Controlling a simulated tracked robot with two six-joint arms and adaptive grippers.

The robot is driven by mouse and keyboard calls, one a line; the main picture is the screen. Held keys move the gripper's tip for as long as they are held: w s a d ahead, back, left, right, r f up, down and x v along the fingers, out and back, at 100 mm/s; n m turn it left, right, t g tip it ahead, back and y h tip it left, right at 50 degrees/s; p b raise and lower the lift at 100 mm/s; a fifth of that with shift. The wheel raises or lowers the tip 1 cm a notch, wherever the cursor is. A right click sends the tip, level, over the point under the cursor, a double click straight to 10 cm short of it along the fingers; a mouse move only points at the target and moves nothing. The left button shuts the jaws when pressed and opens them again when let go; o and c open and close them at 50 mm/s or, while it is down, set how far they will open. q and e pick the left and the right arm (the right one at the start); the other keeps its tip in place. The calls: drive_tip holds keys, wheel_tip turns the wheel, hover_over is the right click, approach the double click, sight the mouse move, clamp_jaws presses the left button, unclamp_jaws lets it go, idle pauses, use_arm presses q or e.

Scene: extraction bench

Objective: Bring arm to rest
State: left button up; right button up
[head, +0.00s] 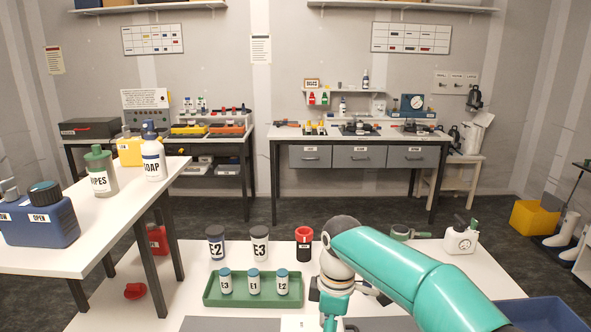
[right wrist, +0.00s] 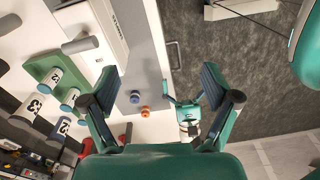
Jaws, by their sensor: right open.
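My right arm (head: 420,280) comes in from the lower right in the head view, over the front table, with its wrist bent downward. Its fingers cannot be made out there. In the right wrist view my right gripper (right wrist: 160,103) has its two dark pads spread wide, with nothing between them. It is above the table's edge, apart from the green tray (right wrist: 37,68). I cannot make out my left gripper in either view.
The front table holds a green tray (head: 210,291) of small bottles, two grey jars (head: 216,243) (head: 260,243), a red-topped jar (head: 304,245) and a white canister (head: 460,238). A blue bin (head: 545,314) is at the lower right. A side table (head: 110,222) stands at the left.

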drive_tip(key=s+d+f+m+y+b, duration=0.1)
drive_tip(key=s+f+m, duration=0.2)
drive_tip(key=f, duration=0.7)
drive_tip(key=s+f+m+y+b, duration=0.1)
drive_tip(key=s+f+m+b, duration=0.15)
drive_tip(key=f, duration=0.65)
drive_tip(key=s+d+f+m+y+b, duration=0.1)
drive_tip(key=s+f+m, duration=0.2)
drive_tip(key=f, duration=0.7)
use_arm(q)
drive_tip(key=s+a+f+m+t+y+b, duration=0.1)
drive_tip(key=s+f+m+y+b, duration=0.2)
drive_tip(key=s+f+m+y, duration=0.5)
drive_tip(key=s+f+m, duration=0.7)
drive_tip(key=s+f, duration=0.6)
drive_tip(key=s, duration=0.1)
use_arm(e)
drive_tip(key=s+d+f+m, duration=0.1)
drive_tip(key=s+f+m, duration=0.4)
drive_tip(key=s, duration=0.3)
drive_tip(key=s+d+f+m, duration=0.2)
drive_tip(key=s+f+m, duration=0.2)
drive_tip(key=s, duration=0.5)
wheel_tip(320, 180, down, 2)
drive_tip(key=shift+d+f+m+t, duration=0.1)
drive_tip(key=shift+d+m+t, duration=0.2)
drive_tip(key=shift+m+t, duration=0.1)
